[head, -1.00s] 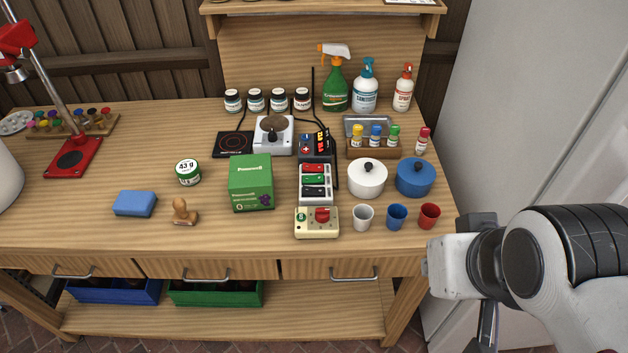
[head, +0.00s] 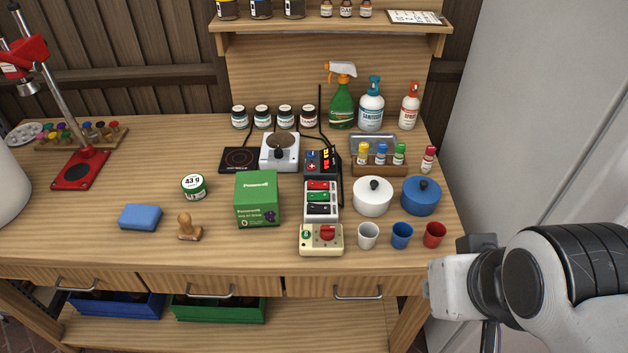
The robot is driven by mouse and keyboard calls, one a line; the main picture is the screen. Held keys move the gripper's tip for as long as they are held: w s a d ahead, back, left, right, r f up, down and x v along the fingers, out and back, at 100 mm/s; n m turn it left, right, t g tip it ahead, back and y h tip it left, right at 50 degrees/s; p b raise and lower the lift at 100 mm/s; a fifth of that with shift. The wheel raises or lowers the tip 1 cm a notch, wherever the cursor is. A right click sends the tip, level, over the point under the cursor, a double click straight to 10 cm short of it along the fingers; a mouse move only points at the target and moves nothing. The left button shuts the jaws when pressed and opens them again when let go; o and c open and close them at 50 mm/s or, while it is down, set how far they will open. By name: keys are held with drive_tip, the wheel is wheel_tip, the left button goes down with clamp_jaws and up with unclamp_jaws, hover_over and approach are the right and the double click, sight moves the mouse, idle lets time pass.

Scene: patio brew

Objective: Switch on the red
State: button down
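A white switch strip (head: 332,213) stands on the bench, right of the green box. It carries a red switch (head: 318,185), a green switch (head: 320,197) and a black switch (head: 321,209) in a column. Whether each is on or off is too small to tell. In front of it is a cream control box (head: 337,247) with a large red knob (head: 327,233) and a small green button. My arm is at the lower right, off the bench's right edge. Only a dark sliver of my gripper (head: 489,339) shows at the bottom edge; its fingertips are hidden.
A green box (head: 257,200) stands left of the strip. A white pot (head: 372,198), a blue pot (head: 421,198) and white, blue and red cups (head: 434,235) stand right of it. A dark device with red digits (head: 322,163) sits behind.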

drive_tip(key=w+a+f+y, duration=0.2)
drive_tip(key=w+a+y, duration=0.1)
drive_tip(key=w+a, duration=0.65)
drive_tip(key=w+a+f+y, duration=0.25)
drive_tip(key=w+a, duration=0.45)
drive_tip(key=a, duration=0.6)
drive_tip(key=w+m+t, duration=0.1)
drive_tip(key=w+t, duration=0.1)
drive_tip(key=w, duration=0.8)
drive_tip(key=w+d+f+t+h, duration=0.1)
drive_tip(key=w+d+h, duration=0.3)
drive_tip(key=d, duration=0.2)
drive_tip(key=shift+w+d+t, duration=0.2)
drive_tip(key=shift+d+t, duration=0.1)
drive_tip(key=shift+d, duration=0.05)
drive_tip(key=shift+h, duration=0.25)
drive_tip(key=shift+w+f, duration=0.1)
drive_tip(key=shift+f, duration=0.05)
